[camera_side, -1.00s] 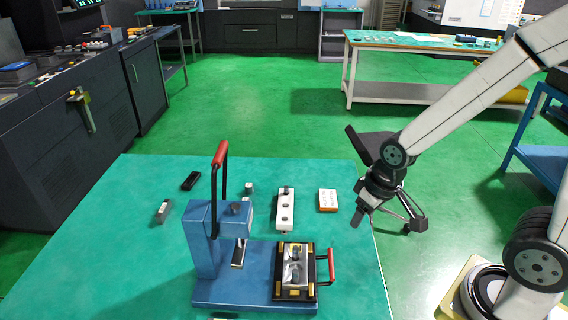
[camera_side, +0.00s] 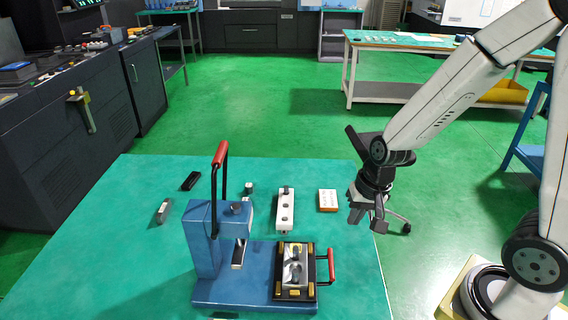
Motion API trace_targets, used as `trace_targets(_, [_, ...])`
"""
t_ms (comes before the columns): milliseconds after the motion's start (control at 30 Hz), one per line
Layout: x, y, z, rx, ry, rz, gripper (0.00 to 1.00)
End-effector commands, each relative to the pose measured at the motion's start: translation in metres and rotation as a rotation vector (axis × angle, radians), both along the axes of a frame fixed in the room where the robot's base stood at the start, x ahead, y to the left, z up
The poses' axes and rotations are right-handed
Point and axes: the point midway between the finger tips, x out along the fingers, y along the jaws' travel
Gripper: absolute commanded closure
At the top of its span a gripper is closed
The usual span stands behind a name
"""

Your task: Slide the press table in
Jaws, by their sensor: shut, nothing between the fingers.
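The blue press (camera_side: 204,240) stands on the green work table, with a red-gripped lever (camera_side: 220,153) raised upright. Its press table (camera_side: 282,294), a dark sliding plate with brass-coloured blocks and a metal part on it, sits at the right end of the blue base, out to the right of the press head. A red handle (camera_side: 331,265) sticks out from the plate's right side. My gripper (camera_side: 367,222) is shut and empty. It hangs above the table's right edge, up and to the right of the red handle, clear of it.
A white block with dark knobs (camera_side: 285,211) and an orange-and-white box (camera_side: 327,200) lie behind the press table. A black item (camera_side: 190,181) and a small grey block (camera_side: 163,211) lie at the left. A dark stool (camera_side: 396,150) stands on the floor behind my gripper.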

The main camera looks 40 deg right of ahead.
Motion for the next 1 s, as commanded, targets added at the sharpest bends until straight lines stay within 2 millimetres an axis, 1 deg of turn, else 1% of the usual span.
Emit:
trace_targets(33, [0.004,-0.001,-0.006,0.036,0.019,-0.108,1.0])
trace_targets(100, [0.009,-0.002,-0.012,0.09,0.041,-0.269,1.0])
trace_targets(400, [0.035,-0.012,-0.041,0.309,0.147,-0.96,1.0])
trace_targets(500, [0.043,-0.017,-0.051,0.375,0.183,-1.18,1.0])
trace_targets(600, [0.05,-0.022,-0.059,0.429,0.213,-1.364,1.0])
trace_targets(700, [0.055,-0.026,-0.066,0.47,0.234,-1.501,1.0])
trace_targets(800, [0.058,-0.028,-0.069,0.494,0.246,-1.583,1.0])
trace_targets(1000, [0.06,-0.029,-0.071,0.505,0.253,-1.621,1.0])
